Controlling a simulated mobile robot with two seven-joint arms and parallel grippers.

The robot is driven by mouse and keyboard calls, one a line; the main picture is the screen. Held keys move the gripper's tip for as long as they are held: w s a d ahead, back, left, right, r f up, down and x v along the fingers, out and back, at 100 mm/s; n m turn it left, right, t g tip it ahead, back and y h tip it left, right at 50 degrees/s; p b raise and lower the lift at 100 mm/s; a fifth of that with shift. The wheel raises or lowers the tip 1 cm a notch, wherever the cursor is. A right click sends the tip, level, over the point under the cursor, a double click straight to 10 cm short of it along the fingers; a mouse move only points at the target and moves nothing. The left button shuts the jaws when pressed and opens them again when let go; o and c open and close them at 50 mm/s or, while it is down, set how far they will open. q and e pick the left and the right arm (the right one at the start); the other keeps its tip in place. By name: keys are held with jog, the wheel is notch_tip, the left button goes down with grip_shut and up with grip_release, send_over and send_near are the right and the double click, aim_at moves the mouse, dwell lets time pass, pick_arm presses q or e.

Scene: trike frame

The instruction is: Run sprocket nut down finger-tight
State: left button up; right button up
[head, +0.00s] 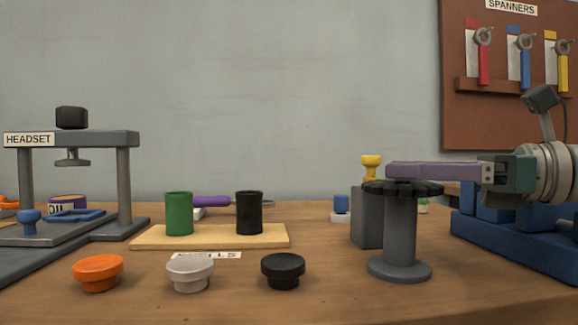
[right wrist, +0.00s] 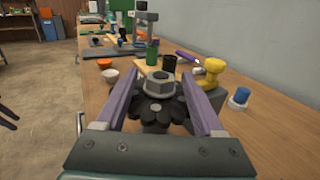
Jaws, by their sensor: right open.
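The sprocket (head: 375,186) is a black toothed disc lying flat on top of a grey round stand (head: 400,240). In the right wrist view, a grey hex nut (right wrist: 159,84) sits over the middle of the sprocket (right wrist: 152,117). My right gripper (head: 392,169) reaches in level from the right, just above the sprocket. In the right wrist view, its purple fingers (right wrist: 162,80) are open, one on each side of the nut, with a gap on both sides. The fingers hide the nut in the head view. My left gripper is not in view.
A grey block (head: 365,218) and a yellow knobbed piece (head: 371,165) stand close behind the stand. A blue fixture (head: 495,232) is at the right. Green (head: 179,214) and black (head: 249,213) cups, three caps and the headset press (head: 123,180) are left. The front middle is clear.

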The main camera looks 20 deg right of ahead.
aim_at(377, 181)
jog(key=shift+x, duration=2.15)
grip_shut()
